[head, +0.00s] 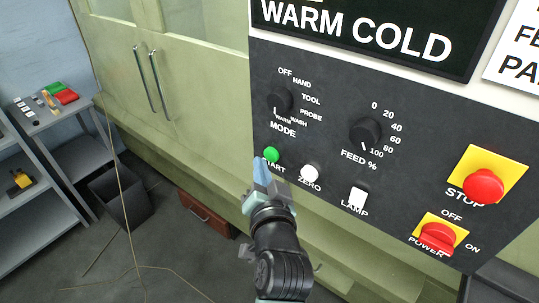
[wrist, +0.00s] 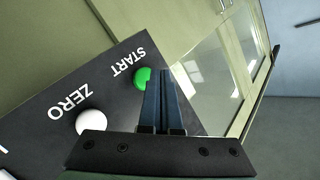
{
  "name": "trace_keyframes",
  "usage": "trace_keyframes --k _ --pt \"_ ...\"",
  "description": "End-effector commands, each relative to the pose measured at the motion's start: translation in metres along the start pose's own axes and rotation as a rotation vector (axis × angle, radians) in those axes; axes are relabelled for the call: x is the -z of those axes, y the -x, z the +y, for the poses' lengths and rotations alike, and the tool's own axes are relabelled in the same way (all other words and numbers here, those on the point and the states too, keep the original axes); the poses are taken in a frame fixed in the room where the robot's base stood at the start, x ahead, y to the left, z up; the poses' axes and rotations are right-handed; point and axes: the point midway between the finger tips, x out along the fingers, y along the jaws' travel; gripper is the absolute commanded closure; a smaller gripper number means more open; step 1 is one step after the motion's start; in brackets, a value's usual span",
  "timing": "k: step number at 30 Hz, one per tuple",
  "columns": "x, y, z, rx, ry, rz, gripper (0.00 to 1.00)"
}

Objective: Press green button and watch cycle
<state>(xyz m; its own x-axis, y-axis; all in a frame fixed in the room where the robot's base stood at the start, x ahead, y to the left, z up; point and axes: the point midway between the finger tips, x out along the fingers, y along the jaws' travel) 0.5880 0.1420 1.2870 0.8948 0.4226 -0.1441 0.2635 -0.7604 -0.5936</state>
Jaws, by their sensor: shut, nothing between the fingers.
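The green START button (head: 271,154) is on the dark control panel (head: 330,110), left of the white ZERO button (head: 310,172). My gripper (head: 262,165) is shut and empty, its blue fingertips just below and left of the green button in the head view, partly covering the START label. In the wrist view the green button (wrist: 142,78) is beside the shut fingers (wrist: 163,78), close to their tips. I cannot tell whether they touch it.
The panel also has a MODE knob (head: 280,101), a FEED knob (head: 365,132), a LAMP switch (head: 357,197), a red STOP button (head: 483,186) and a red POWER switch (head: 438,237). Green cabinet doors (head: 165,60) are at left. A grey cart (head: 45,150) stands far left.

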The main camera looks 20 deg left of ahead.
Motion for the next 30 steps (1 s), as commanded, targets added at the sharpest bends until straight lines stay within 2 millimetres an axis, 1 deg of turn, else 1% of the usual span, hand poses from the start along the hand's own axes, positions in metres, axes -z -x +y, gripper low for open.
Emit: trace_keyframes --k 8,17,30 --pt "0.0002 -0.0003 0.0003 0.0 0.0 0.0 1.0" --pt "0.0046 -0.0061 0.0044 0.0 0.0 0.001 1.0" --pt "0.0049 -0.0067 0.005 0.0 0.0 0.0 1.0"
